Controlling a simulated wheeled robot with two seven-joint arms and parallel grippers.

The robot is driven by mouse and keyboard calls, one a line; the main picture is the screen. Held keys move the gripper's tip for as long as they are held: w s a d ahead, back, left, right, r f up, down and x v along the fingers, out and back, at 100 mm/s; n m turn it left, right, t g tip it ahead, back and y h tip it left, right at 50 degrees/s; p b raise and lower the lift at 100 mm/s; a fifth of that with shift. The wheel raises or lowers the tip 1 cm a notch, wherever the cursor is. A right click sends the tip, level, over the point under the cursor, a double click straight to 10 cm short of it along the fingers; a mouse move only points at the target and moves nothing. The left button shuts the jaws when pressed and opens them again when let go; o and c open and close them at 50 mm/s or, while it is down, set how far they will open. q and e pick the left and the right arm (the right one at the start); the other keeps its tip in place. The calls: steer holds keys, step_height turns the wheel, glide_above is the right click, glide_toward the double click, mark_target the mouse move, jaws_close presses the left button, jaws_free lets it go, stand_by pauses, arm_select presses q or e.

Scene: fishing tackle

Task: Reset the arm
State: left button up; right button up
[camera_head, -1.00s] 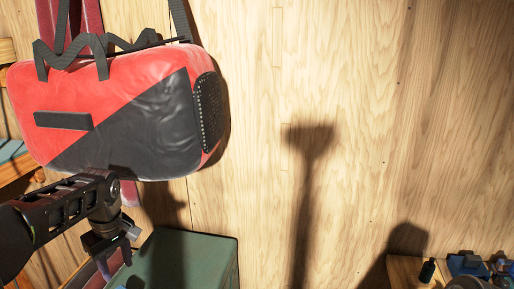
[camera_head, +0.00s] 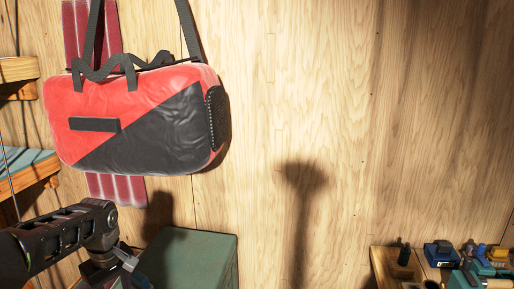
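My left arm comes in at the lower left, and my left gripper (camera_head: 120,270) points down near the bottom edge. It is dark and partly cut off by the frame, so its opening is not clear. The gripper overlaps the left side of a green box (camera_head: 195,262) in the picture; I cannot tell whether they touch. A red and black bag (camera_head: 145,120) hangs by black straps on the wooden wall, above my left arm and apart from it. My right arm and gripper are not in view.
Wooden shelves (camera_head: 35,170) stand at the left edge, one with a blue-green item on it. At the lower right, a wooden table (camera_head: 385,268) holds a blue item (camera_head: 440,254) and several small things. The bare wooden wall (camera_head: 340,100) fills the middle, with shadows on it.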

arm_select(q)
steer(key=s+d+f+m+h, duration=0.1)
steer(key=d+f+m+h, duration=0.3)
steer(key=d+f, duration=1.5)
steer(key=s+d+f+m, duration=0.3)
steer(key=s+d+f, duration=0.3)
steer(key=s+f, duration=0.2)
steer(key=s+d+f+m+h, duration=0.1)
steer(key=s+d+f+m, duration=0.2)
steer(key=s+d+f, duration=0.4)
steer(key=s+f, duration=0.1)
steer(key=s, duration=0.5)
steer(key=shift+s+f+g, duration=0.3)
steer(key=shift+f, duration=0.05)
